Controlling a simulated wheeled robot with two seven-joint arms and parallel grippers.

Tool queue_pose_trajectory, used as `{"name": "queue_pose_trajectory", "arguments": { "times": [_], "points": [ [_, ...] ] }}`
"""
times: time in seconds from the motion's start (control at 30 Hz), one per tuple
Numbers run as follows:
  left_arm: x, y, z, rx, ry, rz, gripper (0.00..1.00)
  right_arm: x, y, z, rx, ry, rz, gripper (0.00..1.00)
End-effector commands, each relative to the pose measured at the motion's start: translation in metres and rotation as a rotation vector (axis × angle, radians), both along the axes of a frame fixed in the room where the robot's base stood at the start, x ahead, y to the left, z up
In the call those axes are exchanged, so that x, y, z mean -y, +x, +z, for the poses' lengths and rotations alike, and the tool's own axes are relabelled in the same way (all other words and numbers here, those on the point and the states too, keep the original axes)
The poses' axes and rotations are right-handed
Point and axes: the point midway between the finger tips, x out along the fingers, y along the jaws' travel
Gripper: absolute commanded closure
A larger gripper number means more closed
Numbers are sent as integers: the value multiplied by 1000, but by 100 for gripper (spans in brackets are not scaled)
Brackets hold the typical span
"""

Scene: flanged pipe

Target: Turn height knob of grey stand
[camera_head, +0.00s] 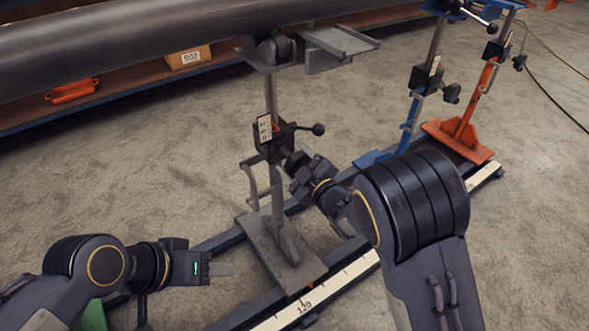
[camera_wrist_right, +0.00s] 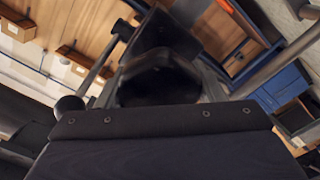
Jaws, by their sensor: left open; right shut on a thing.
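The grey stand (camera_head: 270,95) is upright in the middle of the head view, its base plate (camera_head: 268,252) on a blue rail. A dark clamp block sits on its post, with a ball-ended lever (camera_head: 318,129) pointing right. My right gripper (camera_head: 292,165) reaches the block from the right and is shut on the height knob, which is mostly hidden there. In the right wrist view the dark, rounded knob (camera_wrist_right: 158,84) lies straight ahead of the gripper. My left gripper (camera_head: 220,268) is open and empty at lower left, apart from the stand.
A large dark pipe (camera_head: 150,35) lies across the stand's top. A blue stand (camera_head: 425,80) and an orange stand (camera_head: 480,95) are at the right. A scale strip (camera_head: 330,290) runs along the rail. A shelf with a box (camera_head: 188,57) is behind. Carpet at left is clear.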

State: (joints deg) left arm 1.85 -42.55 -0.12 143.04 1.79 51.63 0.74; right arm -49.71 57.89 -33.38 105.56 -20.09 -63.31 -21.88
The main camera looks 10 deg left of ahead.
Motion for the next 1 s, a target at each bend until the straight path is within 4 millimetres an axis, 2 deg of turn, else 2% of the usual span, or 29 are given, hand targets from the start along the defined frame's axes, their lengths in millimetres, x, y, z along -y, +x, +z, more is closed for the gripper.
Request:
{"name": "queue_pose_trajectory", "arguments": {
  "times": [0.03, 0.1, 0.4, 1.0],
  "points": [
    [0, 0, -11, 0, 0, 0, 53, 0, 0, -5, 29, -25, 0, 61],
    [0, 0, -17, 0, 0, 0, 53, 0, 0, -4, 69, -64, 0, 61],
    [0, 0, -37, 0, 0, 0, 53, 0, -1, -3, 199, -197, 1, 61],
    [0, 0, -45, 0, 0, 0, 53, -1, -1, -1, 261, -262, 1, 61]
  ]
}}
